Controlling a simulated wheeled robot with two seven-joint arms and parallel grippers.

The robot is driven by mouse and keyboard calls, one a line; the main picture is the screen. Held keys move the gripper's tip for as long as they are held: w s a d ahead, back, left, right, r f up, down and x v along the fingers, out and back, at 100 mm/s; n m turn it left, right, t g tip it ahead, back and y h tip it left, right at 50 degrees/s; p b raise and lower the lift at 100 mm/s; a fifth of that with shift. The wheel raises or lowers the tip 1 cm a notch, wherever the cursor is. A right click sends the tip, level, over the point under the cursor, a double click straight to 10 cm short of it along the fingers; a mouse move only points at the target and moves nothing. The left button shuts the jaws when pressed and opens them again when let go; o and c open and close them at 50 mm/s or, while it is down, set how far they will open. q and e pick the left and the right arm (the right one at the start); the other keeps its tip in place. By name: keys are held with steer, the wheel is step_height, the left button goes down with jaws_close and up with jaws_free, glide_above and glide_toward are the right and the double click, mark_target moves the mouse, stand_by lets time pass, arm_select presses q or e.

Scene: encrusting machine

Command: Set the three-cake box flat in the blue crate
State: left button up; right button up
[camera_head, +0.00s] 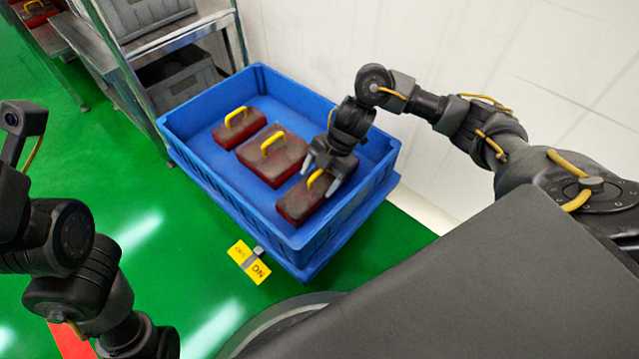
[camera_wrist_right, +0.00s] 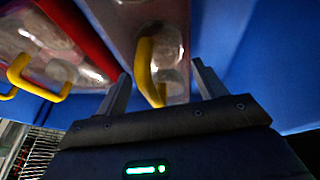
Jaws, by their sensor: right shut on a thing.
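The blue crate (camera_head: 340,228) stands in front of me with red, dark-topped boxes in it. The nearest, narrow box (camera_head: 299,205), which I take for the three-cake box, looks level inside the crate's near end; I cannot tell whether it touches the floor. My right gripper (camera_head: 325,168) is over it, shut on its yellow handle (camera_head: 314,180). The right wrist view shows the handle (camera_wrist_right: 146,68) between the fingers (camera_wrist_right: 162,88), above a clear lid with round cakes under it.
A squarish red box (camera_head: 272,155) and a narrow one (camera_head: 239,127) lie farther back in the crate. A metal rack (camera_head: 185,35) with grey bins stands behind left. A white wall is close on the right. A yellow sign (camera_head: 247,261) is at the crate's near left side.

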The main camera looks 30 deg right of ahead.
steer(key=shift+f, duration=0.5)
steer(key=shift+r, duration=0.1)
steer(key=o, duration=1)
